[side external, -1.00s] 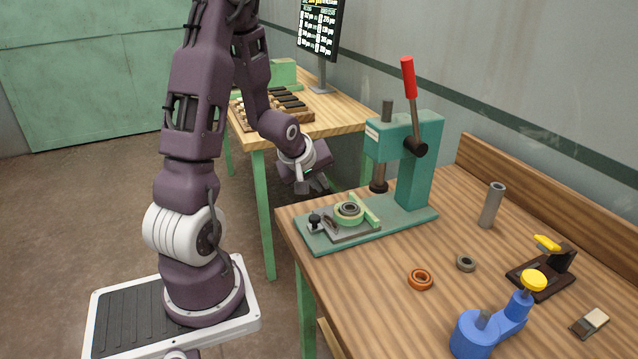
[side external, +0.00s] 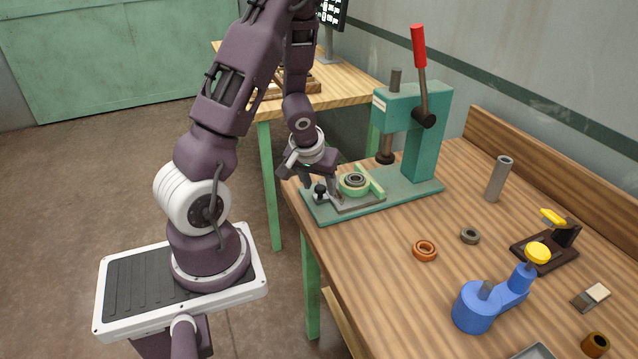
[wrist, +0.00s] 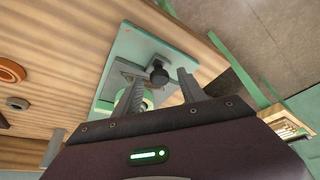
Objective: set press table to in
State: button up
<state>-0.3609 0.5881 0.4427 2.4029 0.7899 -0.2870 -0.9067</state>
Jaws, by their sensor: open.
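The press table (side external: 359,203) is a grey sliding plate on the green base (side external: 411,188) of the arbor press. It sits toward the left end of the base, out to the left of the ram (side external: 386,146). A light green ring-shaped holder with a bearing (side external: 353,181) rests on it. A black knob (side external: 320,190) stands at its left end. My gripper (side external: 320,186) is open at the knob. In the wrist view the knob (wrist: 159,75) shows between the two spread fingers (wrist: 160,88), near their tips. I cannot tell whether either finger touches it.
The press has a raised red lever (side external: 419,46). On the bench are an orange ring (side external: 425,250), a grey ring (side external: 470,236), a grey cylinder (side external: 499,178), a blue fixture (side external: 478,306) and a dark stand with a yellow handle (side external: 546,249). The bench front middle is fairly clear.

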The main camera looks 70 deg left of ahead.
jog(key=shift+c, duration=0.2)
grip_shut()
dwell(0.3)
jog(key=shift+w, duration=0.1)
dwell(0.7)
